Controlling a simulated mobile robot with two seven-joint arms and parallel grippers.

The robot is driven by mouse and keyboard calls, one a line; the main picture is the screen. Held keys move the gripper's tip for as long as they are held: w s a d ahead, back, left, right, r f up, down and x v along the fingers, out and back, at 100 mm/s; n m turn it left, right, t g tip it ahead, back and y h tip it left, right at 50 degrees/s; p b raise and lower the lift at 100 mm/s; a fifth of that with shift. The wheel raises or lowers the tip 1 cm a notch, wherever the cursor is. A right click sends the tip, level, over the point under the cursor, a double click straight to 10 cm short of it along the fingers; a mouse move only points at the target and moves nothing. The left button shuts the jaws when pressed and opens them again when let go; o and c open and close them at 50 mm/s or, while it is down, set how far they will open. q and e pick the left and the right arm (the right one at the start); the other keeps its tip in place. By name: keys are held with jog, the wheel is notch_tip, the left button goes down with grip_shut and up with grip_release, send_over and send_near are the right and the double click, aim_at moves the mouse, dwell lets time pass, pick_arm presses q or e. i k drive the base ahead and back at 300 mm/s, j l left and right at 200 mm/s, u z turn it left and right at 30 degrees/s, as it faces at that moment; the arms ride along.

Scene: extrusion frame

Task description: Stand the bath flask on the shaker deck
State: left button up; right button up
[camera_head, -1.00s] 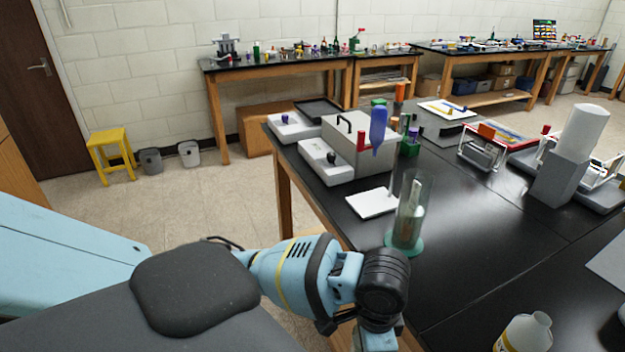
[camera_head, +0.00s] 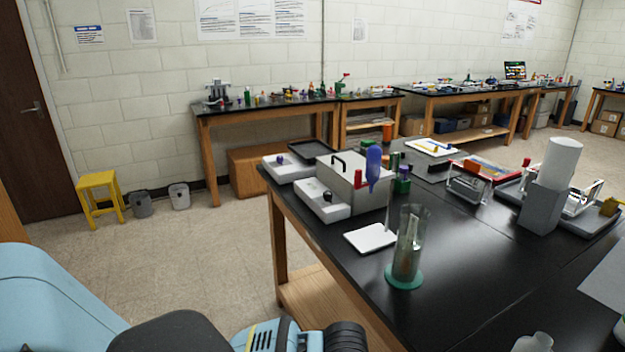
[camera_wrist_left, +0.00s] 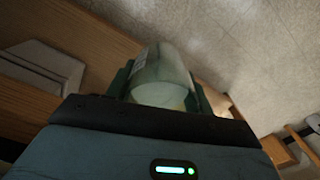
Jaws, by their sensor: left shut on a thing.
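In the left wrist view my left gripper (camera_wrist_left: 162,90) is shut on a clear, pale glass vessel (camera_wrist_left: 160,68), which looks like the bath flask. Its rounded glass sits between the two dark green fingers; the rest is hidden. Wooden furniture and the floor show beyond it. In the head view only my left arm shows at the bottom, with the gripper and flask out of frame. A white unit with a dark flat top (camera_head: 312,153) stands at the table's far left; I cannot tell whether it is the shaker deck. My right gripper is in neither view.
On the black table (camera_head: 450,265), a grey box with a handle (camera_head: 352,180) stands behind a white knobbed unit (camera_head: 322,201). A tall clear cylinder (camera_head: 408,245) on a green base and a white pad (camera_head: 370,238) stand nearer. The table's front middle is clear.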

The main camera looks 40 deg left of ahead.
aim_at(312, 150)
jog(key=i+j+z, duration=0.15)
jog(key=j, duration=1.35)
jog(key=i+j+z, duration=0.1)
jog(key=j, duration=1.4)
jog(key=i+j+z, duration=0.15)
jog(key=j, duration=1.35)
